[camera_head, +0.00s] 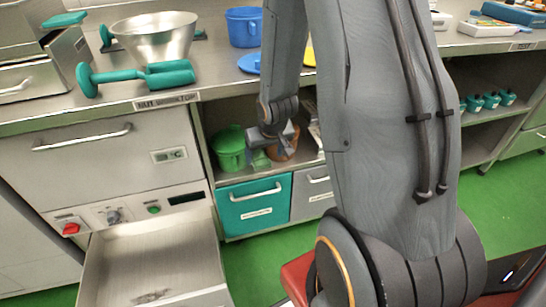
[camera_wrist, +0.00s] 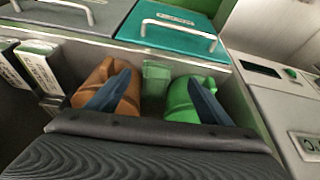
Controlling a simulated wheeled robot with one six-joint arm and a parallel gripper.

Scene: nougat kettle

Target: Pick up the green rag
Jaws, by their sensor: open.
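My gripper (camera_wrist: 159,76) is open in the wrist view, its two blue-grey fingers spread apart. A small pale green block-like thing (camera_wrist: 155,72), which looks like the green rag, shows in the gap between the fingers on the shelf. I cannot tell how far beyond the fingertips it lies. In the head view my gripper (camera_head: 272,148) reaches into the open shelf, and the pale green thing (camera_head: 260,159) is partly visible beside it. A green jug (camera_wrist: 180,98) and a brown jug (camera_wrist: 112,88) stand on either side, each partly hidden behind a finger.
The green jug (camera_head: 229,150) and brown jug (camera_head: 284,148) leave a narrow space on the shelf. The counter (camera_head: 220,88) lies above. A teal drawer (camera_head: 254,207) is below. An open drawer (camera_head: 150,260) juts out at the lower left. White-labelled items (camera_wrist: 40,62) stand beside the brown jug.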

